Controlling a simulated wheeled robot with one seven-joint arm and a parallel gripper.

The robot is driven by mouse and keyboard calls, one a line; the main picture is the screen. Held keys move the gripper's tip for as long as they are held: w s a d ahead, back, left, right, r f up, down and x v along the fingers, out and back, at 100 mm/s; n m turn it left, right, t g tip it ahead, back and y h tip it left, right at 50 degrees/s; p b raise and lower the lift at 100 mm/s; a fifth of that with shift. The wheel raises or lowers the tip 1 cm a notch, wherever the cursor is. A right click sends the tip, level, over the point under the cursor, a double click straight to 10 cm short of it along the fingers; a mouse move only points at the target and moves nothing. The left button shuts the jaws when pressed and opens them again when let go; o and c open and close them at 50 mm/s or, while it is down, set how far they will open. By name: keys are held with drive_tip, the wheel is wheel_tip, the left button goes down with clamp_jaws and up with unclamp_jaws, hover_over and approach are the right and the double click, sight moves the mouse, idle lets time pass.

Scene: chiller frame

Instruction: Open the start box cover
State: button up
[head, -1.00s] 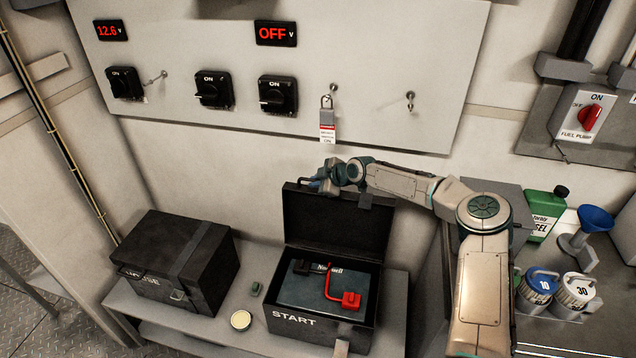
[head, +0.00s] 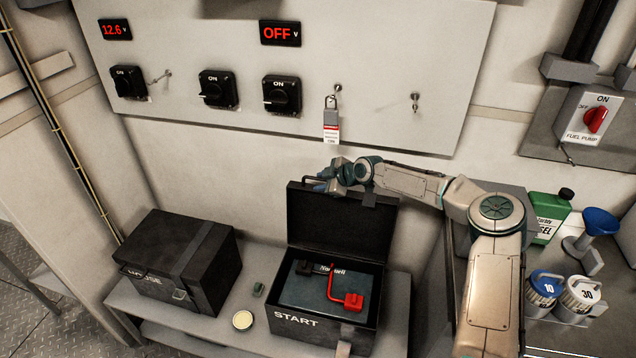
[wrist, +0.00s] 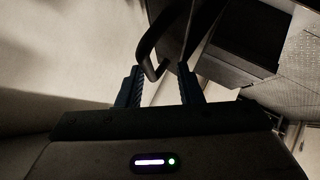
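The black start box (head: 295,320), marked START, stands on the low bench. Its cover (head: 345,228) stands up at the back, hinged open against the wall side. Inside are a battery (head: 310,290) and a red lead with a red terminal cap (head: 353,301). My gripper (head: 327,180) is at the top left edge of the raised cover. In the wrist view its two blue fingers (wrist: 161,88) are spread apart, with a dark looped strip (wrist: 150,58) beyond and between them. I cannot tell whether they touch it.
A second closed black box (head: 180,260) stands at left on the bench (head: 240,345). A small round tin (head: 242,320) lies between the boxes. A padlock with a tag (head: 331,120) hangs above my gripper. Bottles and a blue funnel (head: 600,222) stand at right.

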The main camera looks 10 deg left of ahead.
drive_tip(key=b+v, duration=0.2)
drive_tip(key=v, duration=1)
drive_tip(key=shift+r, duration=0.3)
drive_tip(key=shift+s+a, duration=0.1)
drive_tip(key=shift+s, duration=0.1)
